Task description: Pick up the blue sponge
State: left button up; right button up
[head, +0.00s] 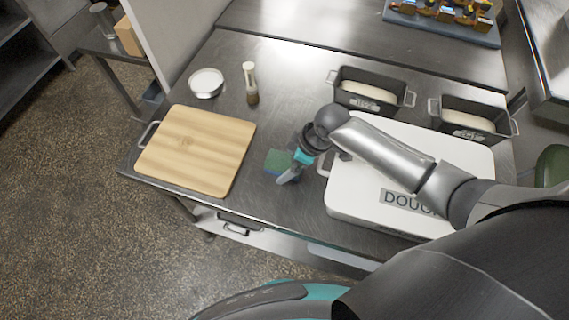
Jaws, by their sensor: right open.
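The blue sponge (277,159) lies on the steel table between the cutting board and the white dough box. It looks blue and green from here, and its right side is partly hidden by my right gripper. My right gripper (290,176) reaches in from the right over the dough box and is open. Its fingers point down at the sponge's right front side. I cannot tell whether they touch the sponge. My left gripper is not in view.
A wooden cutting board (195,150) lies to the left. A white bowl (206,83) and a small bottle (250,84) stand behind. The white dough box (350,205) sits close on the right, with two loaf tins (371,89) behind it. The table (258,200) is bare in front of the sponge.

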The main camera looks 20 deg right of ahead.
aim_at(289, 163)
jog(key=c, duration=1.4)
notch_tip(289, 163, up, 20)
jog(key=p, duration=0.3)
jog(key=o, duration=0.9)
jog(key=c, duration=0.7)
